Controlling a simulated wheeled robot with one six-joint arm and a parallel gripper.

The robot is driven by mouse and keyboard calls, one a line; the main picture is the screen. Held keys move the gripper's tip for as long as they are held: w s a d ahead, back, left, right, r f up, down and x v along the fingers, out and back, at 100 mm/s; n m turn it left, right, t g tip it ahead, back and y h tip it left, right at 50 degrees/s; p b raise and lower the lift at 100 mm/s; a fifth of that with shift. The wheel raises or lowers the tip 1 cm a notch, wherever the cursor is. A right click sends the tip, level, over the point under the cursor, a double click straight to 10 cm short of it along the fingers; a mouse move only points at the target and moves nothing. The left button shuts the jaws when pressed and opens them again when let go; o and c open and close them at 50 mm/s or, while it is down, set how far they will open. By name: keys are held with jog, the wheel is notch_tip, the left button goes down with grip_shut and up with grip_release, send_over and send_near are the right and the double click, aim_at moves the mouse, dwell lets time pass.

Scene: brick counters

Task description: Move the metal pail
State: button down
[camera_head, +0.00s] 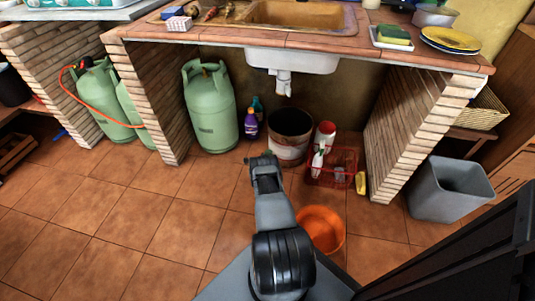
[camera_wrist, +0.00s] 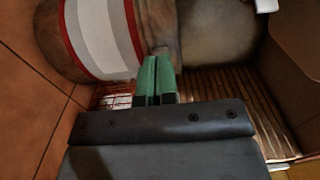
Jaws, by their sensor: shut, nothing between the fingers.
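The metal pail (camera_head: 289,145) stands upright on the tiled floor under the sink, open at the top, dark inside and pale with worn bands outside. In the wrist view a rounded body with a white band and red stripes (camera_wrist: 100,35), which looks like the pail, fills the upper left. My gripper (camera_head: 262,157) is in front of the pail, at its lower left in the head view. Its green fingers (camera_wrist: 155,62) are together and empty, their tips overlapping the pail's edge in the wrist view. I cannot tell whether they touch it.
Right of the pail are a red basket (camera_head: 332,168) with bottles and a brick pillar (camera_head: 410,130). Left are a purple bottle (camera_head: 251,125) and a green gas cylinder (camera_head: 211,110). An orange basin (camera_head: 321,230) and grey bin (camera_head: 448,192) stand nearer. Left foreground floor is clear.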

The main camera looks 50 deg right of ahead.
jog(key=shift+p+v, duration=0.3)
jog(key=shift+v, duration=0.85)
